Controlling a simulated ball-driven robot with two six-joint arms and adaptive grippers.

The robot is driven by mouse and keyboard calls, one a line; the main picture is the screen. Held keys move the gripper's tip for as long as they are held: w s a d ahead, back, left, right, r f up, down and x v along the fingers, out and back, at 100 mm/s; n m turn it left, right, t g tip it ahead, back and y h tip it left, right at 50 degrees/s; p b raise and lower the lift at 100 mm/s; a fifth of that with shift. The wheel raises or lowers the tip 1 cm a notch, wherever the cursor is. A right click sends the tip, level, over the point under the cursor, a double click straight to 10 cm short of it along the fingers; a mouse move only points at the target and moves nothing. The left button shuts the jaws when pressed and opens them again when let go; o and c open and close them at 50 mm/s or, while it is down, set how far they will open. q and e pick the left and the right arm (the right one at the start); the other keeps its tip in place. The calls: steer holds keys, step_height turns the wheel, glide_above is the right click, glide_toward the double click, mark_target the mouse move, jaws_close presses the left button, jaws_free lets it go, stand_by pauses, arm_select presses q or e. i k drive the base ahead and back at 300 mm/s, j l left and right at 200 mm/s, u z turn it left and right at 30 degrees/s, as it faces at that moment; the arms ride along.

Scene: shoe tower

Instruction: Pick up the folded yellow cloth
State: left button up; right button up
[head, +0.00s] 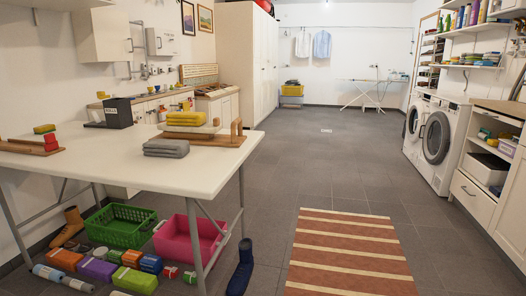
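The folded yellow cloth (186,119) lies in a flat stack on the white table (110,172) at the left in the head view. It rests on a pale slab at the left end of a low wooden stand with upright posts (236,133). A folded grey cloth (166,148) lies on the tabletop just in front of it. Neither of my grippers shows in the view.
A dark box (118,112) and a wooden rack with coloured blocks (38,146) stand on the table. Under it are a green basket (120,226), a pink tub (190,239), boots and several packages. A striped rug (345,252) lies on open floor at right.

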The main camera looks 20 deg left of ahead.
mark_target(182, 118)
steer(key=i+l+u, duration=0.1)
steer(key=i+u, duration=0.35)
steer(key=i+l+u, duration=0.25)
steer(key=i+u, duration=0.2)
steer(key=i+l+u, duration=0.7)
steer(key=l+u, duration=0.2)
